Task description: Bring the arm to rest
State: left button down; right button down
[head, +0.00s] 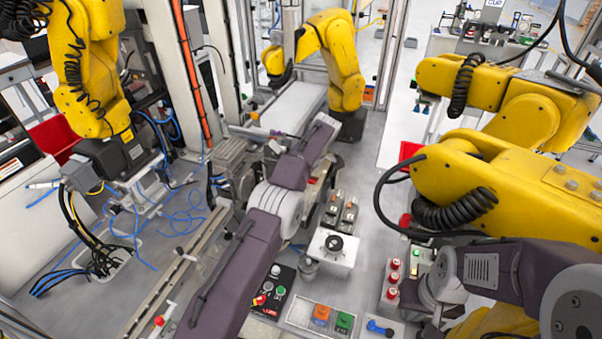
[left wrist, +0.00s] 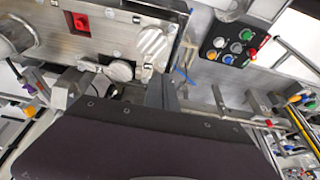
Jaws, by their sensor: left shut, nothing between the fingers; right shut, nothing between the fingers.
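My left arm (head: 235,275) reaches in from the lower left over the machine bench, with a dark purple link, a pale joint and a second purple link beyond. My left gripper (left wrist: 125,93) shows in the left wrist view as grey fingers beyond its dark purple body. It is shut, with nothing held, and is hard to make out in the head view. My right arm (head: 500,272) is folded at the lower right. My right gripper (head: 434,305) is low beside it, shut and empty, partly hidden by the arm's grey joint.
Large yellow robot arms stand at the left (head: 95,70), back (head: 340,60) and right (head: 500,180). A button panel (head: 275,290) and a box with a black knob (head: 333,250) sit between my arms. A button panel (left wrist: 235,45) also shows in the left wrist view.

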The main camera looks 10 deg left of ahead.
pick_arm(q)
jog(key=s+a+r+b, duration=0.1)
jog(key=a+r+b, duration=0.15)
jog(key=r, duration=0.45)
jog(key=s+a+h+b, duration=0.1)
jog(key=s+a+b, duration=0.1)
jog(key=s, duration=0.5)
jog(key=s+d+f+m+h, duration=0.1)
jog(key=s+f+m, duration=0.6)
jog(key=s, duration=0.4)
jog(key=s+d+f+m+h+b, duration=0.1)
jog(key=s+f+m+h, duration=0.1)
jog(key=s+f+m, duration=0.6)
jog(key=s+m, duration=0.1)
jog(key=s, duration=0.2)
jog(key=shift+d+f+t, duration=0.25)
jog(key=shift+t, duration=0.05)
